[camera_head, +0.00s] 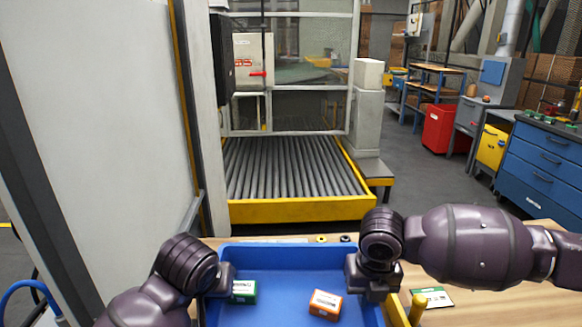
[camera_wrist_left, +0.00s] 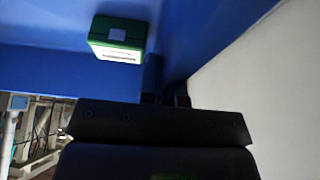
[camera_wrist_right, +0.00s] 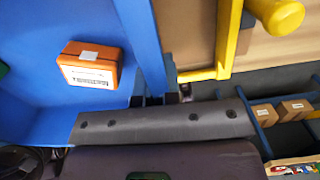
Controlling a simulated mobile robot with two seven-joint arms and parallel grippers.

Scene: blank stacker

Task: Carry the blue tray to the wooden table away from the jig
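The blue tray (camera_head: 275,255) is in front of me in the head view, holding a green box (camera_head: 243,291) and an orange box (camera_head: 325,304). My left gripper (camera_head: 222,282) is at its left wall; the left wrist view shows that wall (camera_wrist_left: 153,75) between the short fingers. My right gripper (camera_head: 374,286) is on its right wall, which runs between the fingers in the right wrist view (camera_wrist_right: 150,50). Wooden tabletop (camera_head: 500,302) shows to the right of the tray. A yellow frame, seemingly the jig (camera_wrist_right: 222,45), is beside the tray. Whether the tray touches what is under it is hidden.
A yellow knobbed post (camera_head: 432,297) and a green-edged card (camera_head: 437,298) are right of the tray. A roller conveyor (camera_head: 295,168) with a yellow edge lies ahead. A pale panel (camera_head: 100,120) stands close on the left. Grey floor (camera_head: 420,185) is open ahead right.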

